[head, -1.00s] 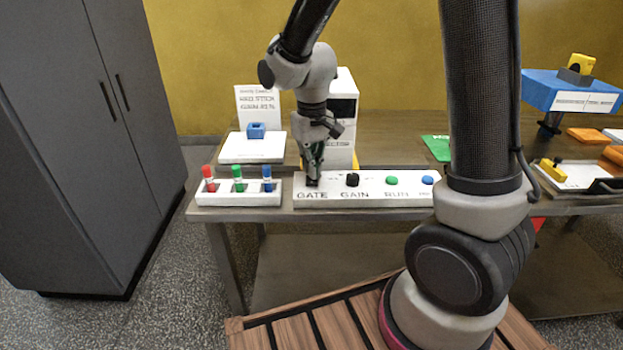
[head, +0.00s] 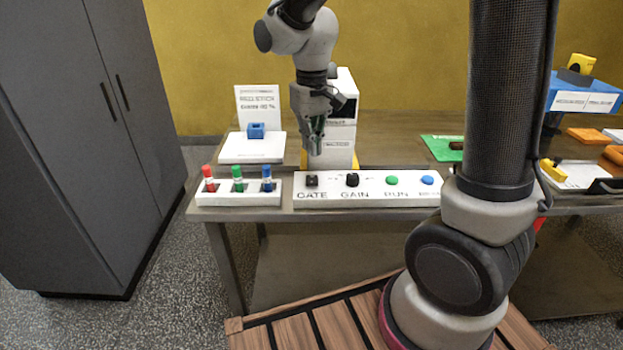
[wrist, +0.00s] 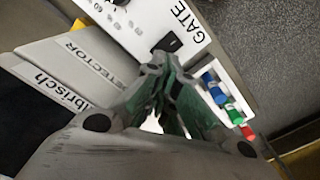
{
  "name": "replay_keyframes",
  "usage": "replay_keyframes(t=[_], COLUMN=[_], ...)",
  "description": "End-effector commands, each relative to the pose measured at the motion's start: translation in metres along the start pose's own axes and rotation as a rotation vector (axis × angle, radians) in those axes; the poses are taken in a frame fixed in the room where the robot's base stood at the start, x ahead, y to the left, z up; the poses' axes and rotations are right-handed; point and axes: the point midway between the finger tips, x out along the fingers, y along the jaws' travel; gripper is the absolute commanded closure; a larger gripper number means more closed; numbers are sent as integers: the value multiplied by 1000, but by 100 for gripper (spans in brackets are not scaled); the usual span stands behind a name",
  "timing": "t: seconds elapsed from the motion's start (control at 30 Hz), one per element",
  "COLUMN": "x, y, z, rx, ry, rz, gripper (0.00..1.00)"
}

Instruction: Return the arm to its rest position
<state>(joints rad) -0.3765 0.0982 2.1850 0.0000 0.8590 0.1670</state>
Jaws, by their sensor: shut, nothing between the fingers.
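My gripper (head: 316,148) is shut and empty, pointing down above the back of the white control panel (head: 330,202), in front of the white detector box (head: 343,135). It is clear of the black GATE switch (head: 312,180). Right of that switch are the black GAIN knob (head: 352,180), the green RUN button (head: 392,181) and a blue button (head: 427,180). In the wrist view the shut fingers (wrist: 165,95) fill the middle, with the GATE switch (wrist: 170,42) beyond them.
A white rack (head: 240,200) with red, green and blue capped vials stands left of the panel. Behind it are a blue block (head: 256,130) on a white pad and a printed sign (head: 258,106). A grey cabinet (head: 85,130) stands at left. Open air lies above the table.

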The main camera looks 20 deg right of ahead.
Motion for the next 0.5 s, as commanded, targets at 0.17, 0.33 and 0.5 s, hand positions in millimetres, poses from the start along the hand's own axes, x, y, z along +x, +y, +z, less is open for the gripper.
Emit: replay_keyframes(t=[0.17,0.33,0.5], x=[0,5,-10], y=[0,2,20], z=[0,11,61], rx=[0,-39,-69], ry=[0,-32,-45], rz=[0,5,4], gripper=[100,100,100])
